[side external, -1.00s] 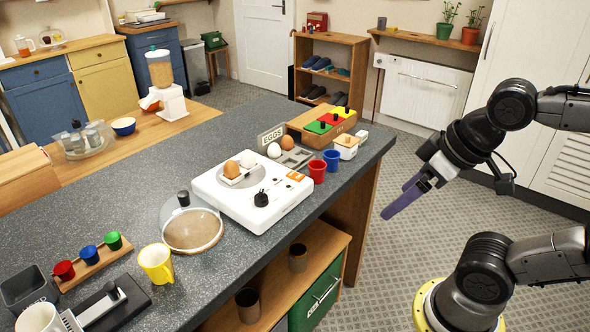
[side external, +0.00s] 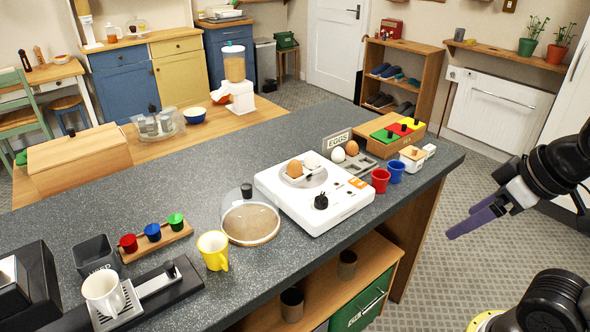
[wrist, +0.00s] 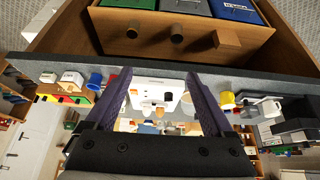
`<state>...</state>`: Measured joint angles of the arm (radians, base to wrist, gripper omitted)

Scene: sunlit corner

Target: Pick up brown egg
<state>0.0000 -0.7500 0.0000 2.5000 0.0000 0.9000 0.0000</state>
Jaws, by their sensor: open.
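One brown egg (side external: 295,168) sits on the round plate of the white egg cooker (side external: 330,208), with a white egg (side external: 312,160) beside it. Another brown egg (side external: 352,148) is in the metal egg tray (side external: 366,165) behind the cooker, near a second white egg (side external: 338,155) and the EGGS sign (side external: 338,141). My gripper (side external: 452,234), with purple fingers, is off the counter's right edge, apart from all the eggs. In the wrist view its two fingers (wrist: 158,80) are spread with nothing held; the cooker shows small between them.
Red (side external: 380,181) and blue (side external: 396,170) cups and a butter dish (side external: 412,158) stand near the counter's right edge. A glass lid (side external: 250,222) and yellow mug (side external: 213,250) are left of the cooker. The counter edge (side external: 400,203) lies between my gripper and the eggs.

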